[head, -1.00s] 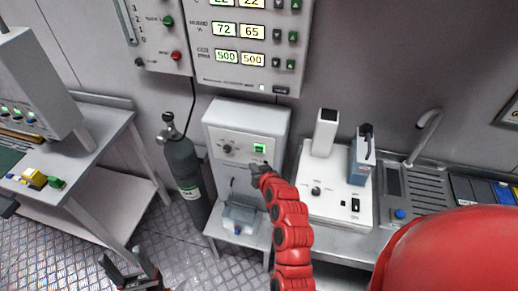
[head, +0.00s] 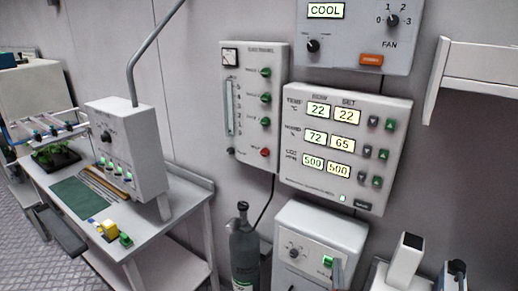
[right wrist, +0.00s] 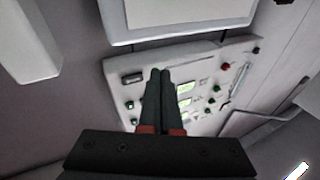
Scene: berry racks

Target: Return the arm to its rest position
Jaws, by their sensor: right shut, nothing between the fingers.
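My right gripper (right wrist: 160,74) shows in the right wrist view with its two dark fingers pressed together and nothing between them. The fingers stand in front of the climate control panel with lit displays. The rest of my right arm is out of the head view. My left gripper is in neither view now.
The wall holds a climate panel (head: 345,150), a switch panel (head: 250,110) and a fan control box (head: 360,30). A gas cylinder (head: 244,250) stands beside the white cabinet. A side table (head: 185,195) on the left carries a control box (head: 128,150). A shelf (head: 485,65) juts out at upper right.

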